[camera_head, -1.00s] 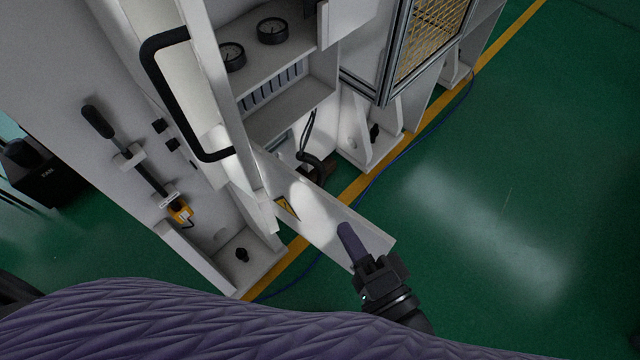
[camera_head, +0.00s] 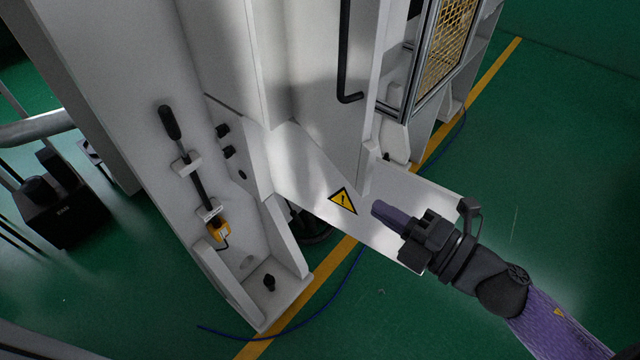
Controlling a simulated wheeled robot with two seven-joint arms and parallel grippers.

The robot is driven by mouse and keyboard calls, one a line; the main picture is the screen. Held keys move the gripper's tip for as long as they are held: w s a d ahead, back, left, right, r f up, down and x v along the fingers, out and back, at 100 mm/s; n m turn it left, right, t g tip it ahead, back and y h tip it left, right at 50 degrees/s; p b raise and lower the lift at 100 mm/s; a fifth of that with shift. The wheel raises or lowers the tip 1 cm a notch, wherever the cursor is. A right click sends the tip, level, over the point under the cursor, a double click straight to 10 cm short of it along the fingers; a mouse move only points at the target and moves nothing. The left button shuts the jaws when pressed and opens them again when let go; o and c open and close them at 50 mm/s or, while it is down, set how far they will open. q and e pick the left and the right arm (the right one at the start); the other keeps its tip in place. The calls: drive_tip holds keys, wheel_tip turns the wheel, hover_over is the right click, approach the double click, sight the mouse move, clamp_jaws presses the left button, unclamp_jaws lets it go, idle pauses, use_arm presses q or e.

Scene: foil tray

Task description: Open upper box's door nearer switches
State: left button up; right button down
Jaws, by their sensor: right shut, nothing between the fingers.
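The upper box's door (camera_head: 315,70) is a tall white panel with a long black bar handle (camera_head: 344,55) near its right edge. It stands in the upper middle of the head view and hides the box interior; how far open it is, I cannot tell. Black switches (camera_head: 223,131) sit on the machine's side face, left of the door. My right gripper (camera_head: 377,210) is shut and empty, below the door's lower right corner and in front of a lower white panel (camera_head: 395,200). It appears apart from the handle. My left gripper is out of view.
The lower panel bears a yellow warning triangle (camera_head: 343,201) and juts out to the right. A black lever (camera_head: 188,160) is mounted on the left side face. A mesh-fronted frame (camera_head: 440,45) stands at upper right. Green floor (camera_head: 545,180) is clear at right.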

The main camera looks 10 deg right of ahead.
sight(358, 169)
drive_tip(key=w, duration=0.3)
drive_tip(key=w+a+p, duration=0.1)
drive_tip(key=w, duration=0.1)
drive_tip(key=w+a, duration=0.1)
drive_tip(key=w, duration=0.2)
drive_tip(key=shift+w+p, duration=0.3)
drive_tip(key=shift+p, duration=0.1)
drive_tip(key=shift+d, duration=0.25)
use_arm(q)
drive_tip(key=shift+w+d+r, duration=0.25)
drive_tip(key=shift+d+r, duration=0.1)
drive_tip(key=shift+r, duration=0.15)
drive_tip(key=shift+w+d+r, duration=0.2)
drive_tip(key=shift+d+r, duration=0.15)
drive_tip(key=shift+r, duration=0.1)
use_arm(e)
drive_tip(key=shift+w, duration=0.1)
